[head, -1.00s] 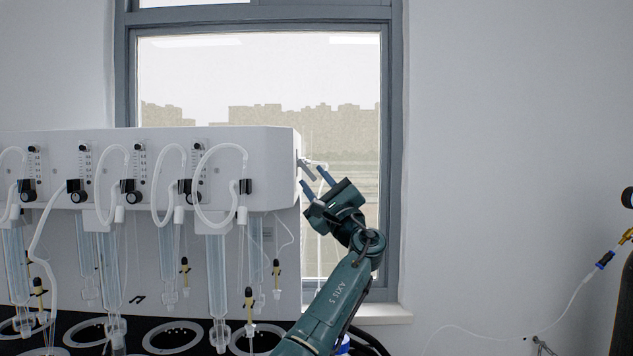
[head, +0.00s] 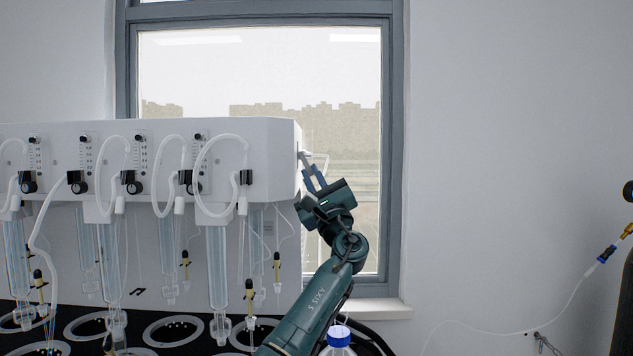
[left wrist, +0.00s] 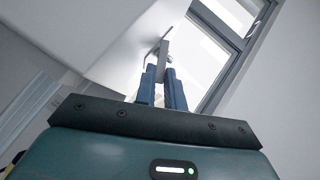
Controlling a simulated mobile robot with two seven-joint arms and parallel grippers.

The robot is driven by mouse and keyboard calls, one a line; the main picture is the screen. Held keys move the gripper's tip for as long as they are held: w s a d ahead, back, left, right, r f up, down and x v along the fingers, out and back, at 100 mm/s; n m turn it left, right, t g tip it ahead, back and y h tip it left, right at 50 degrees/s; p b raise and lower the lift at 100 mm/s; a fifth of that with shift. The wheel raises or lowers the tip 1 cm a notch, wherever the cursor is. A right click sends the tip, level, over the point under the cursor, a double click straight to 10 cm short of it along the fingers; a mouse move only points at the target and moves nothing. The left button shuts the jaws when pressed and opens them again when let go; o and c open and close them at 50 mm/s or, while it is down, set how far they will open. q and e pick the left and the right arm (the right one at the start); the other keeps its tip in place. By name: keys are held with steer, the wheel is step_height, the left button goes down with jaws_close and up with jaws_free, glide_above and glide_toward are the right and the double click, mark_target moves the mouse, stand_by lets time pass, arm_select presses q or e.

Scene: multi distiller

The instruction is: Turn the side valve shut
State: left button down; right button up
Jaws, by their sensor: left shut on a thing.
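The side valve (head: 304,158) is a small grey metal lever on the right end face of the white distiller housing (head: 272,160). In the left wrist view the lever (left wrist: 163,48) stands out from the white panel, with its end between my fingers. My left gripper (head: 314,176) is shut on this lever, its two blue fingers reaching up to it from below right. The fingers also show in the left wrist view (left wrist: 161,74), one on each side of the lever. The fingers hide the lever's lower end. My right gripper is not in view.
Glass condensers and white hoses (head: 220,180) hang along the housing's front, left of my arm. A window (head: 345,120) with a sill is behind the gripper. A blue-capped bottle (head: 338,338) stands low beside my arm.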

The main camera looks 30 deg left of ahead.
arm_select(q)
steer(key=shift+a+m+t, duration=0.15)
steer(key=shift+m+t, duration=0.25)
steer(key=shift+m, duration=0.2)
steer(key=c, duration=1.5)
jaws_free()
steer(key=shift+f, duration=0.1)
steer(key=shift+s+f, duration=0.1)
steer(key=shift+f, duration=0.1)
